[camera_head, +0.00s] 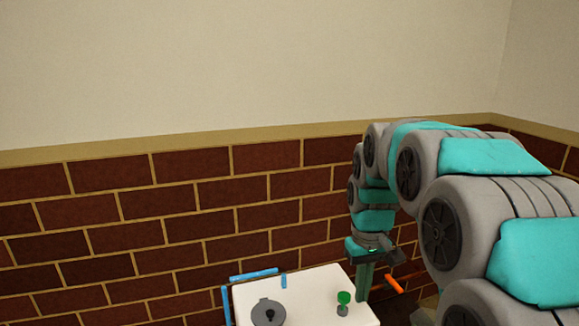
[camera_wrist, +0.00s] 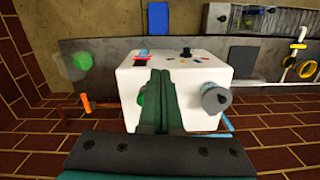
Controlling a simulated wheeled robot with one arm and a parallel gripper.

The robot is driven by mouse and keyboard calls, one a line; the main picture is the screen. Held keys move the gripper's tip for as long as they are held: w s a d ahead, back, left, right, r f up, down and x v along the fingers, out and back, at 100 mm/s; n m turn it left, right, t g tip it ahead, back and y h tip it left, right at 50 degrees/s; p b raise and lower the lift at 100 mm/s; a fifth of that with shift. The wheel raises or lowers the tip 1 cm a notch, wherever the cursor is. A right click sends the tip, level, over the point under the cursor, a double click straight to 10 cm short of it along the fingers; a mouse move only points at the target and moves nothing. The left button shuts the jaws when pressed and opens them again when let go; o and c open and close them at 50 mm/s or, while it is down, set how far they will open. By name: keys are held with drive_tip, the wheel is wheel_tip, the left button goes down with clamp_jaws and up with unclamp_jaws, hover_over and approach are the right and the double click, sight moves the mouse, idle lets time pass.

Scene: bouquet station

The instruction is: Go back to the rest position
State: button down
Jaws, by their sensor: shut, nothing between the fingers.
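My gripper (camera_wrist: 160,76) is shut and empty. Its two dark green fingers lie together in the middle of the wrist view, in front of a white box-like stand (camera_wrist: 192,72). In the head view my gripper (camera_head: 364,290) points down just right of the white stand (camera_head: 315,291); whether it touches the stand cannot be told. The teal and grey arm reaches in from the right.
On the white stand are a dark grey round piece (camera_head: 268,312) and a green-topped knob (camera_head: 343,299). Blue strips (camera_head: 254,275) edge its far side. An orange rod (camera_wrist: 87,103) sticks out nearby. A brick wall (camera_head: 120,235) stands behind.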

drive_tip(key=s+f+m, duration=0.1)
drive_tip(key=s+f, duration=0.1)
drive_tip(key=s, duration=1.2)
drive_tip(key=s+f+m+g, duration=0.1)
drive_tip(key=s+f, duration=0.2)
drive_tip(key=s, duration=1.1)
drive_tip(key=shift+s, duration=0.4)
drive_tip(key=shift+d, duration=0.1)
